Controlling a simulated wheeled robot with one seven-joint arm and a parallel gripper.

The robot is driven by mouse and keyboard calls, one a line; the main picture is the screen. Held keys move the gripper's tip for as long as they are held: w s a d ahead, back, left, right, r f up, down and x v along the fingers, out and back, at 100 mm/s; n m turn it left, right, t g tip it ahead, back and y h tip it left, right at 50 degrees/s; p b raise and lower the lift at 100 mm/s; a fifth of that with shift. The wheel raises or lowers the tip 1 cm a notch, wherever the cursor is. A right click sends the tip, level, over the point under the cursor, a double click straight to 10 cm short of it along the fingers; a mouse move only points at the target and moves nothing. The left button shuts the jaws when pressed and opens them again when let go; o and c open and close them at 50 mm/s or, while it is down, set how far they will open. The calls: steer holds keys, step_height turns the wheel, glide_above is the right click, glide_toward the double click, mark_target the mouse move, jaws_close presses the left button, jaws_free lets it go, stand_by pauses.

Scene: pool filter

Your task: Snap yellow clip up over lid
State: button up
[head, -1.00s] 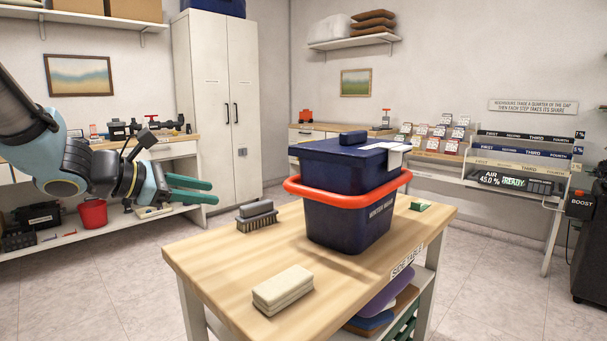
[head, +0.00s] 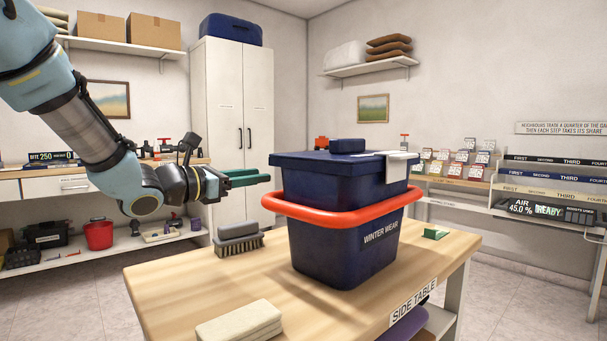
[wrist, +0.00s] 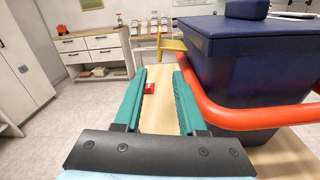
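The navy box (head: 342,245), marked WINTER WEAR, stands on the side table with its navy lid (head: 320,164) on top. An orange-red bar (head: 335,215) runs around the box's front, below the lid. In the wrist view a yellow clip (wrist: 172,46) sticks out from the far part of the box's left side, below the lid's level; it is hidden in the head view. My gripper (head: 265,177) is left of the box near lid height. In the wrist view its green fingers (wrist: 158,75) are apart with nothing held between them, and the orange bar (wrist: 225,112) passes close to the right finger.
On the side table (head: 190,295) are a grey brush (head: 239,238), a pale block (head: 240,322) and a small green block (head: 435,233). A small red thing (wrist: 150,88) shows beyond my fingers. A white cloth (head: 397,165) and a dark block (head: 347,145) lie on the lid.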

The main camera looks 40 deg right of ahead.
steer(key=d, duration=1.1)
steer(key=shift+d, duration=0.3)
jaws_close()
